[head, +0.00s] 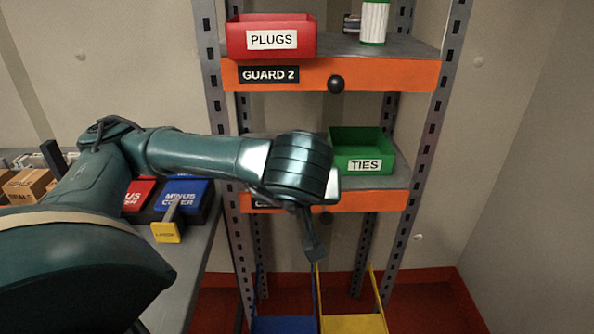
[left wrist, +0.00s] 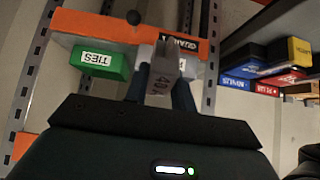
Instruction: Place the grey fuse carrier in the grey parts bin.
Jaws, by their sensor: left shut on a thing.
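The grey fuse carrier (left wrist: 162,77) is held between the dark fingers of my left gripper (left wrist: 160,98) in the left wrist view, with printed marks on its face. In the head view my left gripper (head: 310,232) hangs in front of the shelf rack, below the arm's wrist. A pale grey bin (left wrist: 148,52) with a white label stands behind the carrier in the left wrist view, beside the green bin. The carrier covers part of it and its label cannot be read. In the head view my arm hides that bin. My right gripper is not in view.
The green TIES bin (head: 362,146) stands on the lower orange-edged shelf (head: 375,201). The red PLUGS bin (head: 271,38) is on the shelf above. Blue (head: 285,325) and yellow (head: 352,324) containers stand below. A bench at left holds MINUS COVER (head: 182,193) and other boxes.

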